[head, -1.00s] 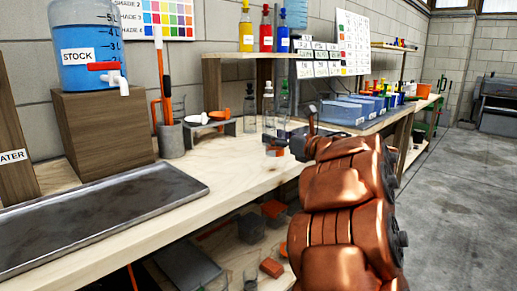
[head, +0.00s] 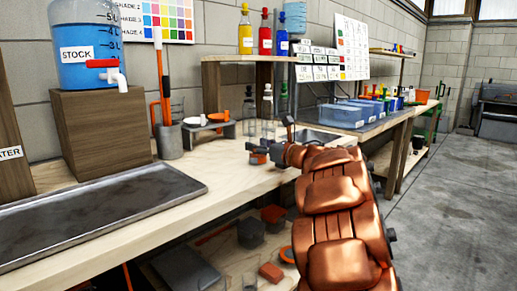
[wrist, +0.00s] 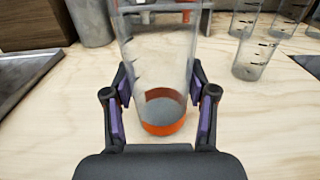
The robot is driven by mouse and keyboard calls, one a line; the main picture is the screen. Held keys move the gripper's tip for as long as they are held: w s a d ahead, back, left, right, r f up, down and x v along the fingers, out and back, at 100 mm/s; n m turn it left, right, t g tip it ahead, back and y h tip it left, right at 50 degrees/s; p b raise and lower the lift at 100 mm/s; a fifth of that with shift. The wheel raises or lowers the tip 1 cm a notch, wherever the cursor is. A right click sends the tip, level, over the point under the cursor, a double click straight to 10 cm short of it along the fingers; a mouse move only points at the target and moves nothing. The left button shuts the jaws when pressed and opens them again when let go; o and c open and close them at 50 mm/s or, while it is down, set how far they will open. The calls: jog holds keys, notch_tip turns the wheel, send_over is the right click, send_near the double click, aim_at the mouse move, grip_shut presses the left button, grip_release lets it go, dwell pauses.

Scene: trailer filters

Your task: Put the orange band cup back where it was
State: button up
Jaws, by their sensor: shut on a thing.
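The orange band cup (wrist: 160,60) is clear with dark marks and an orange band around its base, and it fills the middle of the wrist view. My gripper (wrist: 163,95) is shut on it, with a purple-padded finger on each side. The cup looks upright, its base close to the bench top; I cannot tell whether it touches. In the head view my gripper (head: 264,151) is over the bench's front half, and the orange band (head: 257,159) shows by the fingers.
Several clear marked cups (wrist: 255,50) stand at upper right in the wrist view. A grey holder (head: 170,141) and a low stand (head: 208,129) are at the back wall. A dark tray (head: 100,210) lies at left. Bare wood (head: 215,175) lies left of my gripper.

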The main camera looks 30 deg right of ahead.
jog(key=shift+f, duration=0.1)
jog(key=o, duration=1.4)
jog(key=shift+s+d+r, duration=0.1)
jog(key=shift+s+r, duration=0.05)
jog(key=shift+r, duration=0.1)
jog(key=p+v, duration=0.2)
jog(key=v, duration=0.9)
jog(key=shift+s, duration=0.35)
